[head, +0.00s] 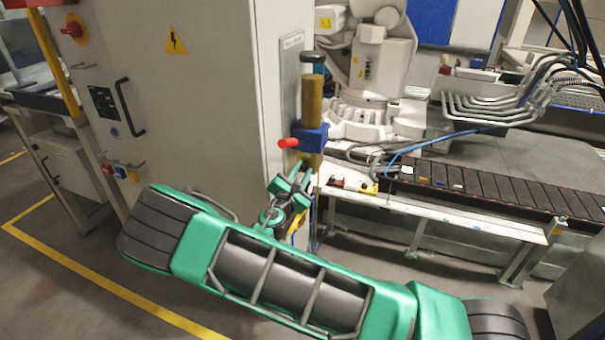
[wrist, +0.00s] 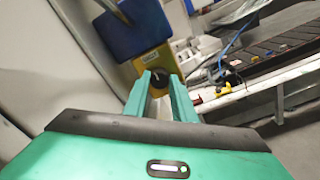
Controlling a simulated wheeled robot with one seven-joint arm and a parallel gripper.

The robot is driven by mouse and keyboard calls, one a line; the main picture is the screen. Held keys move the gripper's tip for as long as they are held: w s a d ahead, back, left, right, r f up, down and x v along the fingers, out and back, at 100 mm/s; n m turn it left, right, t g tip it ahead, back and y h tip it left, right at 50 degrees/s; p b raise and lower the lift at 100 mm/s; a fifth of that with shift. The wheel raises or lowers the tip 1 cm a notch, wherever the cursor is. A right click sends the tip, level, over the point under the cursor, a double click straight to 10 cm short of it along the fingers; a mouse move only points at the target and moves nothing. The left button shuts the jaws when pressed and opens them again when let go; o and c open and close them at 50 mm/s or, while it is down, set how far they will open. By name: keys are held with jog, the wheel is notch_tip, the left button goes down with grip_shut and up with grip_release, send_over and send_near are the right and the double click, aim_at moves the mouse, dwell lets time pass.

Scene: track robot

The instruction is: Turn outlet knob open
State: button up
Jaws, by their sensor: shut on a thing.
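A valve unit stands upright on the cabinet's edge plate. It has a dark cap, a yellow cylinder (head: 312,100), a blue block (head: 310,137) with a red knob (head: 288,143) on its left, and a yellow lower part. In the wrist view the blue block (wrist: 132,28) sits above the yellow body (wrist: 152,62). A dark round outlet knob (wrist: 158,80) shows low on that body, between my green fingertips. My gripper (head: 297,176) is just below the blue block and shut on the outlet knob; the fingers hide part of it in the head view.
A grey cabinet (head: 205,85) with a black handle (head: 130,108) stands directly left of the valve unit. A conveyor (head: 480,180) on a white frame and a white machine (head: 380,70) lie to the right. Open floor (head: 60,290) is at lower left.

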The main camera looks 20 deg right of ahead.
jog(key=shift+d+m, duration=0.15)
jog(key=shift+m, duration=0.15)
jog(key=m, duration=0.3)
jog(key=shift+f+m, duration=0.15)
jog(key=shift+m, duration=0.25)
jog(key=m, duration=0.4)
jog(key=shift+s+f+m, duration=0.1)
jog(key=shift+m, duration=0.2)
jog(key=m, duration=0.4)
jog(key=shift+f+m+h, duration=0.1)
jog(key=shift+m+h, duration=0.3)
jog(key=shift+f+m, duration=0.1)
jog(key=shift+m, duration=2)
jog(key=o, duration=1)
jog(key=shift+c, duration=0.2)
jog(key=shift+o, duration=0.6)
